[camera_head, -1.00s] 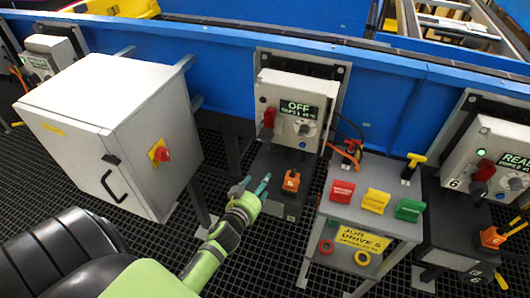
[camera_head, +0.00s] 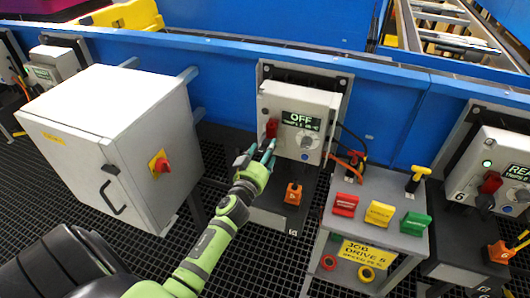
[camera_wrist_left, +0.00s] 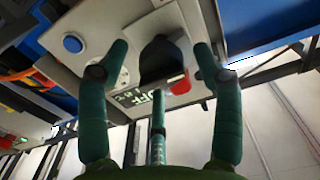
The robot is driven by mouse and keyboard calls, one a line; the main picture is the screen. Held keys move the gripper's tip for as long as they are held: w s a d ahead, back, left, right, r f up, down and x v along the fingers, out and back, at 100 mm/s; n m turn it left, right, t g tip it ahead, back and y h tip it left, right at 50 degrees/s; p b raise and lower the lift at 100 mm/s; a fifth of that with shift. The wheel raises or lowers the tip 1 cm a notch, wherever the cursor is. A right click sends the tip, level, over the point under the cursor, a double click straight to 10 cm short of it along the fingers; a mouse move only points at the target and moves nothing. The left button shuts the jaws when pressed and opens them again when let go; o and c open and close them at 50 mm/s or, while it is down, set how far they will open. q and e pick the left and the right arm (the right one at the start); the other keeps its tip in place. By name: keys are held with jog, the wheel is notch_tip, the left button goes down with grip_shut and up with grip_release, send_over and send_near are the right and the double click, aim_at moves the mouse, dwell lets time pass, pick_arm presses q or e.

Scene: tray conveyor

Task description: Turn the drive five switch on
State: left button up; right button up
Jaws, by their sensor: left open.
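The drive five box (camera_head: 322,101) is a light grey unit on the blue beam, its dark display (camera_head: 302,120) reading OFF in white. Its red switch handle (camera_head: 271,128) is at the left of the box face, with a round dial to its right. My left gripper (camera_head: 260,151) is open just below the handle, its teal fingers pointing up at it. In the left wrist view, the red part of the switch (camera_wrist_left: 180,83) and its dark knob-like part (camera_wrist_left: 160,60) lie between the spread fingers (camera_wrist_left: 160,62). I cannot tell whether either finger touches it. My right gripper is out of view.
A large grey cabinet (camera_head: 84,130) with a red knob stands left of my arm. A small stand (camera_head: 390,240) labelled Job Drive 5 holds red, yellow and green blocks at the right. An orange device (camera_head: 293,193) sits below the box. The drive six box (camera_head: 510,150) is farther right.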

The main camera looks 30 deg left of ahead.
pick_arm(q)
jog(key=c, duration=1.1)
jog(key=shift+c, duration=0.2)
jog(key=shift+s+f+m, duration=0.1)
jog(key=shift+f+m, duration=0.05)
jog(key=shift+m, duration=0.45)
jog(key=shift+a+m, duration=0.15)
jog(key=shift+m, duration=4.05)
jog(key=shift+a+m, duration=0.1)
jog(key=shift+m, duration=4.1)
jog(key=shift+r, duration=0.25)
jog(key=o, duration=1.1)
jog(key=shift+a, duration=0.1)
